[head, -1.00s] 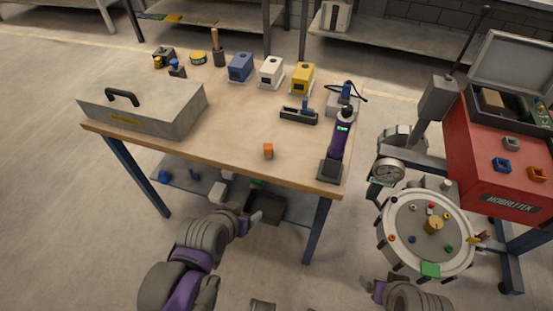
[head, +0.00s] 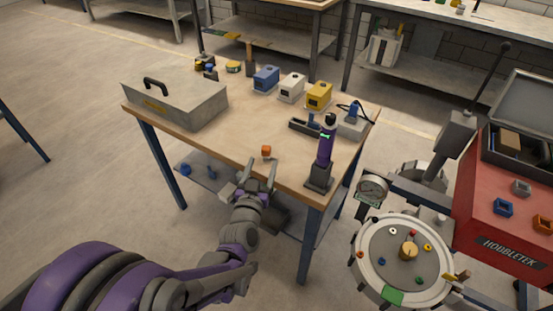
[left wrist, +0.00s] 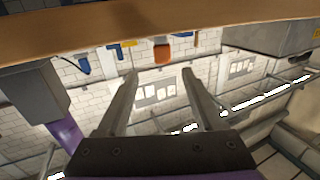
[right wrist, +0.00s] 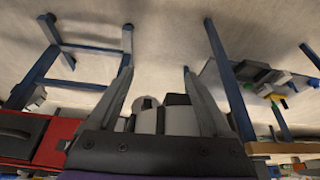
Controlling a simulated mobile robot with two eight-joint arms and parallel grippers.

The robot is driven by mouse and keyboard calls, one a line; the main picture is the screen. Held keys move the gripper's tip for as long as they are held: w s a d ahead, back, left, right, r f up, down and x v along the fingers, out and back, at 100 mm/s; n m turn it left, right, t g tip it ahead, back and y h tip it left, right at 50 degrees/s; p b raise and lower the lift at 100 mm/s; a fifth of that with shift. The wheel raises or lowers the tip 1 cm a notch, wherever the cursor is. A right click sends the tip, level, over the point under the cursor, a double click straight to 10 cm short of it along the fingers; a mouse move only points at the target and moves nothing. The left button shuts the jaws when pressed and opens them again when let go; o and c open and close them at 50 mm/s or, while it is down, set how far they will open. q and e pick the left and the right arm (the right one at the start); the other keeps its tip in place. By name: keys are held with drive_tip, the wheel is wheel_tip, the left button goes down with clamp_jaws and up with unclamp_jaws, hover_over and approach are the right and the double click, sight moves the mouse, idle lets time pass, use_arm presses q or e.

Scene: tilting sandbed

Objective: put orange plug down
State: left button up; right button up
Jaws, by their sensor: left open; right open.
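The orange plug (head: 266,151) is a small block on the workbench (head: 203,143), near its front edge. It also shows in the left wrist view (left wrist: 161,53), beyond the gap between the fingertips. My left gripper (head: 262,167) is open and empty in front of the plug, at the bench's front edge; it also shows in the left wrist view (left wrist: 159,74). The plug stands apart from the fingers there. My right gripper (right wrist: 157,68) shows only in the right wrist view, open with nothing between its fingers.
A purple tool on a dark stand (head: 323,155) stands right of the plug. A grey case (head: 190,102) sits at the bench's left; blue, white and yellow boxes (head: 291,88) stand at the back. A round dial table (head: 403,262) and a red cabinet (head: 495,230) are at the right.

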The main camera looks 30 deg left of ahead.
sight(267, 146)
use_arm(q)
drive_tip(key=x, duration=0.4)
drive_tip(key=shift+w+a, duration=0.3)
drive_tip(key=shift+a, duration=0.15)
drive_tip(key=shift+f+x, duration=0.2)
drive_tip(key=shift+x, duration=2.85)
drive_tip(key=shift+d, duration=0.1)
clamp_jaws()
